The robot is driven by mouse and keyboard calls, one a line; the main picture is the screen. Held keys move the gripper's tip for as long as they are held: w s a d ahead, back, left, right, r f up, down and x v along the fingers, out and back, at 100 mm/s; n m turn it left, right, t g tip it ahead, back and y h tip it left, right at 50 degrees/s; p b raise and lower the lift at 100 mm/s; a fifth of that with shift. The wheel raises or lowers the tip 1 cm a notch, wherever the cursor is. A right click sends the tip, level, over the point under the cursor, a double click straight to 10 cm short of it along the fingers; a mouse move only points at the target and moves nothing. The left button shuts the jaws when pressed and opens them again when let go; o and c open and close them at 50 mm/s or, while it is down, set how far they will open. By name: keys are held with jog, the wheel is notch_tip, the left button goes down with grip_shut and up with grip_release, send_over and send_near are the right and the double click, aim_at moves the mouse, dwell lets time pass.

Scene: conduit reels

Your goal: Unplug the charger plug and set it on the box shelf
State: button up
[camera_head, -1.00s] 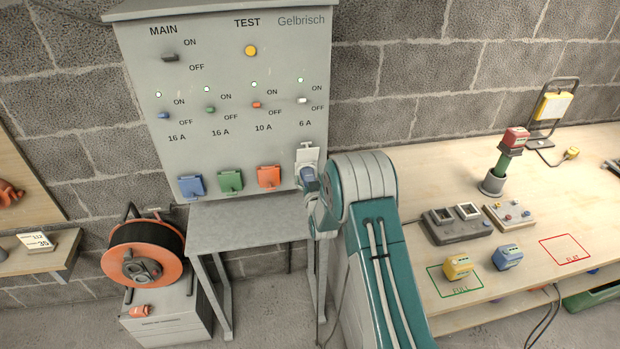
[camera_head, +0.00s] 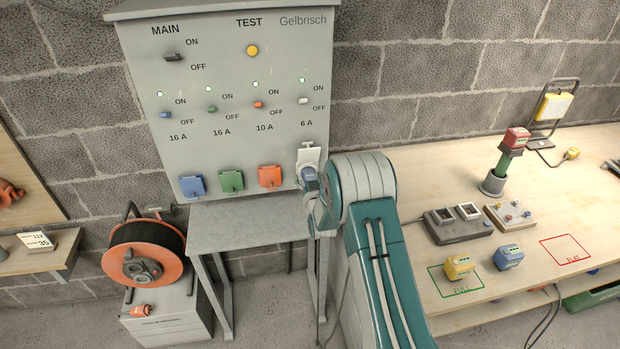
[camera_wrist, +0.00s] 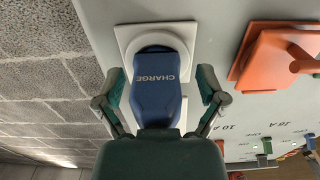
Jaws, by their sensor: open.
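The charger plug (camera_wrist: 156,92) is blue and marked CHARGE. It sits in a white round-mouthed socket (camera_wrist: 130,38) on the grey box. My gripper (camera_wrist: 161,88) is open, with one finger on each side of the plug; the fingers look apart from it. In the head view the plug (camera_head: 309,176) shows below the white socket plate (camera_head: 308,153) at the box's lower right, and my arm hides most of the gripper. The box shelf (camera_head: 250,214) is a bare grey ledge under the box, left of my arm.
Blue (camera_head: 192,187), green (camera_head: 231,182) and orange (camera_head: 270,177) covered sockets line the box above the shelf. An orange reel (camera_head: 143,252) stands at lower left. A wooden bench (camera_head: 425,160) with battery packs and a charger is at right.

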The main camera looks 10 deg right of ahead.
jog(key=shift+d, duration=0.15)
dwell(0.3)
grip_shut()
jog(key=shift+s, duration=0.2)
jog(key=shift+s, duration=2.8)
